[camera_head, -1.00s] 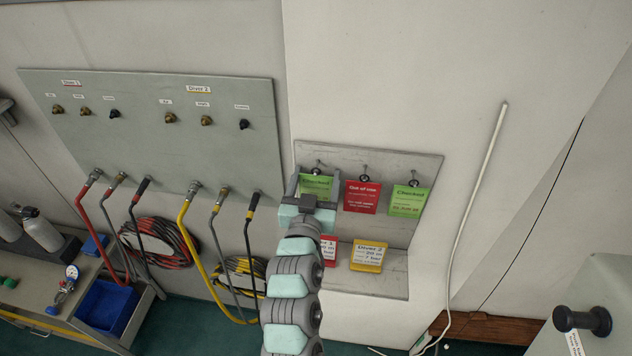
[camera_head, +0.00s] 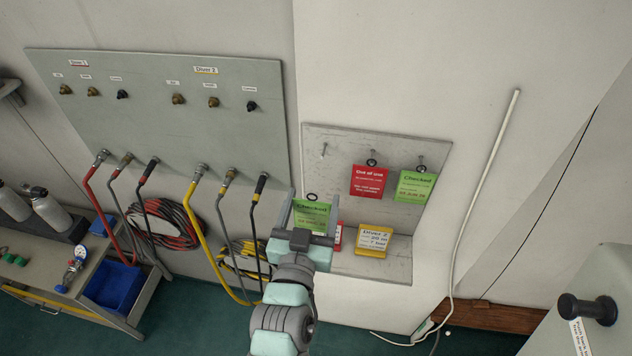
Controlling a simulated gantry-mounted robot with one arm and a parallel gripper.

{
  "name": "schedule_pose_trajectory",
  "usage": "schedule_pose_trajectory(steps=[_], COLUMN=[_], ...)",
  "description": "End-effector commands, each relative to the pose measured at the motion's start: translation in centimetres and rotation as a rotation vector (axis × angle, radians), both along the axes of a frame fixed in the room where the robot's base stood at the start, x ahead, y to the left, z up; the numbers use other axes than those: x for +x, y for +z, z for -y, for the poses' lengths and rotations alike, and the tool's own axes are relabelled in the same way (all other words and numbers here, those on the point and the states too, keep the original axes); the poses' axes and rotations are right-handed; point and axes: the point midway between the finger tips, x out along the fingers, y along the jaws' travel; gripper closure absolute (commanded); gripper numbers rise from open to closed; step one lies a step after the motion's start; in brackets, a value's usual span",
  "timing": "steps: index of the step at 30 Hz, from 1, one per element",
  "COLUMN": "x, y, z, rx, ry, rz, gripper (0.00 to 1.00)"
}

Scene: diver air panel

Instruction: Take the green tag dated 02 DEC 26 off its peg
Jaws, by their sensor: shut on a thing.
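A green "Checked" tag (camera_head: 311,215) with a black ring at its top is between the jaws of my gripper (camera_head: 312,212). My gripper is shut on it and holds it below and clear of the bare left peg (camera_head: 323,150) on the grey tag board (camera_head: 335,140). The date on the held tag is too small to read for sure. A second green "Checked" tag (camera_head: 415,186) hangs from the right peg; its date is also too small to read for sure. A red "Out of use" tag (camera_head: 369,181) hangs from the middle peg.
A yellow-edged "Diver 2" card (camera_head: 373,240) stands on the board's ledge. A red card (camera_head: 337,236) beside it is partly hidden by my gripper. Hoses (camera_head: 190,215) hang to the left. A white cable (camera_head: 485,180) runs down the wall at right.

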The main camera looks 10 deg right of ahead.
Motion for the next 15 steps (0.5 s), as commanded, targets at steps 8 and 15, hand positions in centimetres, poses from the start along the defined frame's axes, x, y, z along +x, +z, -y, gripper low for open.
schedule_pose_trajectory(steps=[8,15], x=[-2.9,-4.8], y=[0.4,0.2], z=[-1.1,-1.8], rx=[0.002,0.002], ry=[0.001,0.000], rz=[-0.007,-0.005], gripper=[0.68,0.68])
